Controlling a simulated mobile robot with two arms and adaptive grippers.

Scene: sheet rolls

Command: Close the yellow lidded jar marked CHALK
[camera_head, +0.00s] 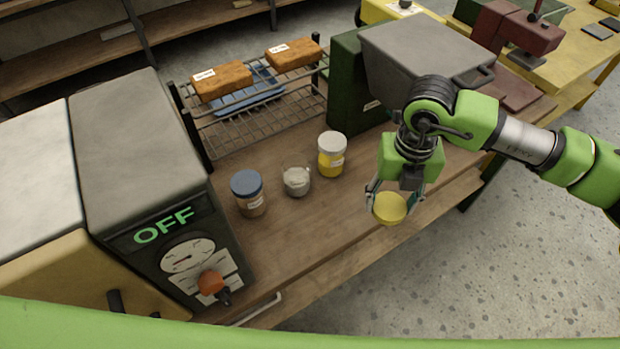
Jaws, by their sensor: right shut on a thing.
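My right gripper (389,202) points down and is shut on a round yellow lid (390,209), held near the front edge of the bench. An open clear jar with pale contents (296,181) stands upright on the bench, left of the gripper and apart from it. To its right stands a yellow jar (331,162) with a whitish lid on. To its left stands a jar with a blue lid (247,190). The labels are too small to read, so I cannot tell which jar says CHALK. My left gripper is not in view.
The wooden bench (300,230) is clear in front of the jars. A dark machine reading OFF (165,226) stands at the left. A wire rack (265,125) with orange-brown blocks is behind the jars. A grey-and-green machine (415,55) stands behind my right gripper.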

